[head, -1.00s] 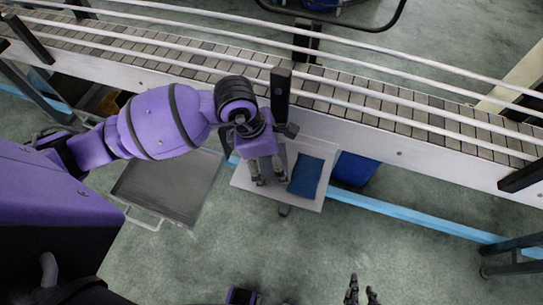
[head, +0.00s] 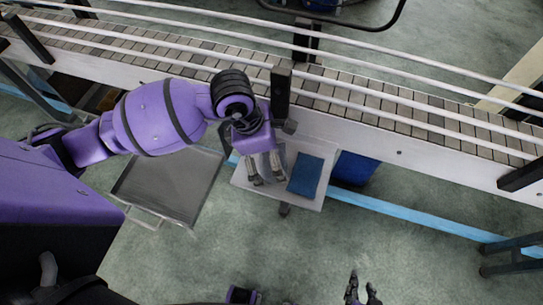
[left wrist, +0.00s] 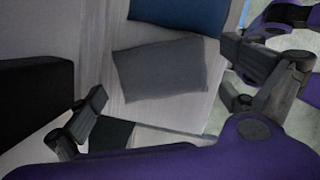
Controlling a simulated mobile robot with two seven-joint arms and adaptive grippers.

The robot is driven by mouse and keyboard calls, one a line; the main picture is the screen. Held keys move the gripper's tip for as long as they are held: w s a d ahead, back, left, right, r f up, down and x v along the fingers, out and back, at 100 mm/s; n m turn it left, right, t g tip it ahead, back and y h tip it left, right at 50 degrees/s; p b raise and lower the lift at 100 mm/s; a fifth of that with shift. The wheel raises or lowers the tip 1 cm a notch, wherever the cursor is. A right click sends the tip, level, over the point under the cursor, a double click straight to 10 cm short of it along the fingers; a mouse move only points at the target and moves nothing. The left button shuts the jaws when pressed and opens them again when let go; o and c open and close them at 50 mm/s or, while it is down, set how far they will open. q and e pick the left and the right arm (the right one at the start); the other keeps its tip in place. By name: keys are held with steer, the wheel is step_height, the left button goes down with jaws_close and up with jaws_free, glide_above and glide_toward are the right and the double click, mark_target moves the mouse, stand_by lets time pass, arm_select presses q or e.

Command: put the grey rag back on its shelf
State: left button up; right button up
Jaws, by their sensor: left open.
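The grey rag (left wrist: 160,68) lies flat on a pale shelf board (left wrist: 122,20) in the left wrist view, beside a blue rag (left wrist: 180,14). In the head view the blue rag (head: 306,175) shows on the board (head: 299,200), and my arm and gripper mostly hide the grey rag. My left gripper (head: 265,178) is over the board, left of the blue rag. In the left wrist view its fingers (left wrist: 165,72) are spread, with the grey rag between and beyond them, not gripped. My right gripper (head: 362,293) is at the bottom edge, fingers apart and empty.
The conveyor (head: 400,122) with white rails runs across behind the board, and a dark post (head: 281,92) stands close to my left wrist. A grey metal tray (head: 170,185) is to the left. A blue bin (head: 354,168) is right of the board. Floor in front is clear.

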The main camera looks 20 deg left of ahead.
arm_select(q)
steer(key=v, duration=1)
steer(key=shift+r, duration=0.35)
